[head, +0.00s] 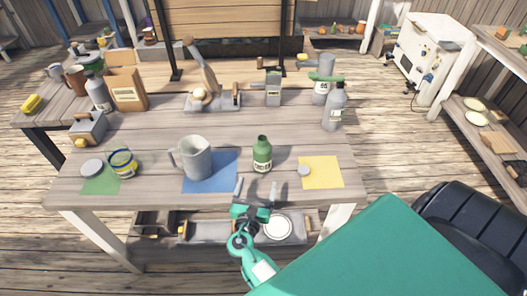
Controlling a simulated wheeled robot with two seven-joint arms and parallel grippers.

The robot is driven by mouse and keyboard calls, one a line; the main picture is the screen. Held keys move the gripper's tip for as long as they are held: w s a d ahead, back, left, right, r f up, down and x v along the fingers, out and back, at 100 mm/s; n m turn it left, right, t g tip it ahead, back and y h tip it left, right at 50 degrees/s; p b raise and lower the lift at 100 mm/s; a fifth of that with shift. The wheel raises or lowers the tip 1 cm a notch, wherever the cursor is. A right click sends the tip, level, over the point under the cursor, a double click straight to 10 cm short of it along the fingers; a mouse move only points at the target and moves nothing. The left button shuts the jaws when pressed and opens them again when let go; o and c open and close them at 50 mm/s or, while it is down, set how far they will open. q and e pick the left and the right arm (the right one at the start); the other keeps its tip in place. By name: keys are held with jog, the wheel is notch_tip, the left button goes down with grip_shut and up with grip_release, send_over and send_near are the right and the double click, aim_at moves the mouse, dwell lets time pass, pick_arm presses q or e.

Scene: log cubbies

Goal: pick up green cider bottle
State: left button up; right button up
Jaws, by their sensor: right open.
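The green cider bottle (262,155) stands upright near the front edge of the wooden table, between a blue mat (207,183) and a yellow mat (333,172). It has a pale label on its front. My right gripper (257,189) is at the table's front edge, just on the near side of the bottle. Its two fingers are apart and point toward the bottle, with nothing between them. My left gripper does not show.
A grey pitcher (196,157) stands left of the bottle. A small grey round item (304,171) is to its right. A grey bottle (334,108) and a canister (273,90) stand farther back. A low shelf (200,229) lies under the table. Bare tabletop surrounds the bottle.

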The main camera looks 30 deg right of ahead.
aim_at(262, 164)
jog(key=x, duration=0.7)
jog(key=shift+w, duration=0.15)
jog(key=shift+w+d+b, duration=0.35)
jog(key=shift+d, duration=0.05)
jog(key=b+x, duration=0.1)
jog(key=x, duration=0.4)
jog(key=shift+w+a+f, duration=0.1)
jog(key=shift+a, duration=0.1)
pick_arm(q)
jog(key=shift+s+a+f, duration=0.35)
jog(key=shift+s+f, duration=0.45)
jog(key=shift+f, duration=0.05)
pick_arm(e)
jog(key=c, duration=1.2)
jog(key=shift+o, duration=0.2)
